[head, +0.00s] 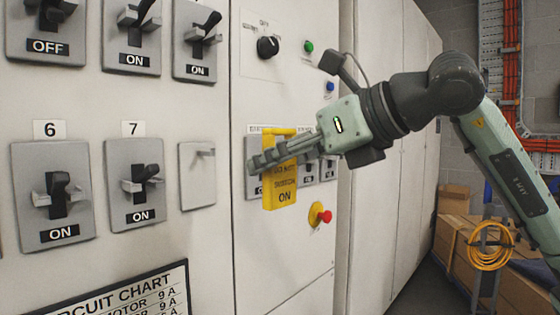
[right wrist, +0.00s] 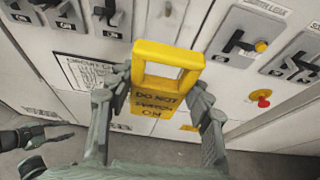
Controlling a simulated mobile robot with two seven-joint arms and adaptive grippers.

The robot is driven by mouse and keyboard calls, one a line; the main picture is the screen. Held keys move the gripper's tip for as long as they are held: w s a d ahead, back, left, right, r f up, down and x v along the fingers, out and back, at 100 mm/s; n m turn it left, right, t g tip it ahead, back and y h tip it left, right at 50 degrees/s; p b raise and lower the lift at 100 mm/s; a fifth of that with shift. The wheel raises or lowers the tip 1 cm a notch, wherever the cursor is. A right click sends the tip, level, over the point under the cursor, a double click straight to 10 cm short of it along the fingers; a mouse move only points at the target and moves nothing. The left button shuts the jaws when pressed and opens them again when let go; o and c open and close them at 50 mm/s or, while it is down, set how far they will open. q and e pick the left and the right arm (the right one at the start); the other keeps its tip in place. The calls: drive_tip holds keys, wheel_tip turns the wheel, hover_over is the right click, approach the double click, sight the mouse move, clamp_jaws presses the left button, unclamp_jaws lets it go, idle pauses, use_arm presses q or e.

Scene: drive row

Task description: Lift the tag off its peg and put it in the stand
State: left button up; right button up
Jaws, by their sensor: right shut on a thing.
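The yellow tag (head: 281,188), lettered in black and ending in "ON", is gripped in my right gripper (head: 272,160). It hangs upright in front of the cabinet's right-hand panel. In the right wrist view the tag (right wrist: 160,99) sits between both fingers, its open handle window at the top. A grey plate with a small peg (head: 203,153) is left of the tag; the peg is bare. I do not see a stand in either view.
Behind the tag is a row of small switches (head: 327,168), partly hidden. A red stop button on yellow (head: 320,216) is just below right. Lever switches 6 (head: 60,192) and 7 (head: 142,184) are to the left. Boxes and a yellow cable coil (head: 490,247) stand at the right.

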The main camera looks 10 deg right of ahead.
drive_tip(key=s+d+b, duration=0.2)
drive_tip(key=s+d, duration=0.2)
drive_tip(key=s, duration=0.1)
drive_tip(key=shift+s+d, duration=0.4)
idle(0.6)
